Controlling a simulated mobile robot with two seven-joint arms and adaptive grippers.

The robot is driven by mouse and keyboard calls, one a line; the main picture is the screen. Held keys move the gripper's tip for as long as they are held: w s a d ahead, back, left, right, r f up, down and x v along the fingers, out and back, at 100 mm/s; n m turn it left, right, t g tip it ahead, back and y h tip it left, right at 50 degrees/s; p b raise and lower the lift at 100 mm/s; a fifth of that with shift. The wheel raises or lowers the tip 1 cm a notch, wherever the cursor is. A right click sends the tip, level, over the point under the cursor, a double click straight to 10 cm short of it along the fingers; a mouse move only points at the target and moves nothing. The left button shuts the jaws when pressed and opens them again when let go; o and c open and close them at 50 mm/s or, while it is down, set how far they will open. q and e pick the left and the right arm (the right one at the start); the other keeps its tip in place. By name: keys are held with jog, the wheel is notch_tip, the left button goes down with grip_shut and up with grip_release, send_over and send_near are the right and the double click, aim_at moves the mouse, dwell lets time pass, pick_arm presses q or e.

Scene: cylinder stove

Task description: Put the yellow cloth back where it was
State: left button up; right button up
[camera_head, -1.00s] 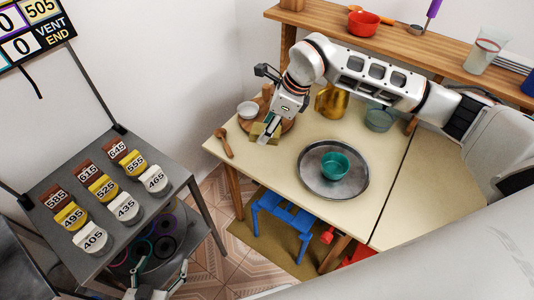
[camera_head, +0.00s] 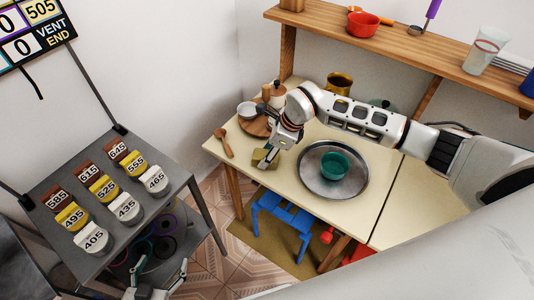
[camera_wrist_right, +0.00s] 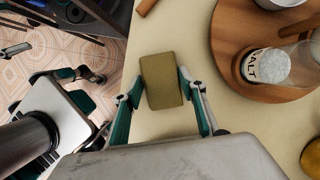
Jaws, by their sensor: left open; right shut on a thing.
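The yellow cloth (camera_head: 261,158) is a small olive-yellow folded block near the table's front left edge. In the right wrist view the cloth (camera_wrist_right: 162,80) sits between the two fingers of my right gripper (camera_wrist_right: 163,88), which is shut on it. In the head view my right gripper (camera_head: 267,158) reaches down at the cloth and partly covers it. I cannot tell whether the cloth touches the table (camera_head: 285,183). My left gripper (camera_head: 157,278) is open and empty at the bottom of the head view, beside the dark metal stand.
A round wooden board (camera_head: 256,127) with a white bowl (camera_head: 247,110) and a salt jar (camera_wrist_right: 268,66) stands behind the cloth. A wooden spoon (camera_head: 223,142) lies to its left. A metal tray (camera_head: 310,179) with a teal bowl (camera_head: 334,164) is to its right.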

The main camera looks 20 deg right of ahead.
jog(key=shift+f, duration=0.1)
jog(key=o, duration=1.3)
jog(key=v, duration=1.2)
jog(key=shift+b, duration=0.3)
jog(key=shift+s, duration=0.1)
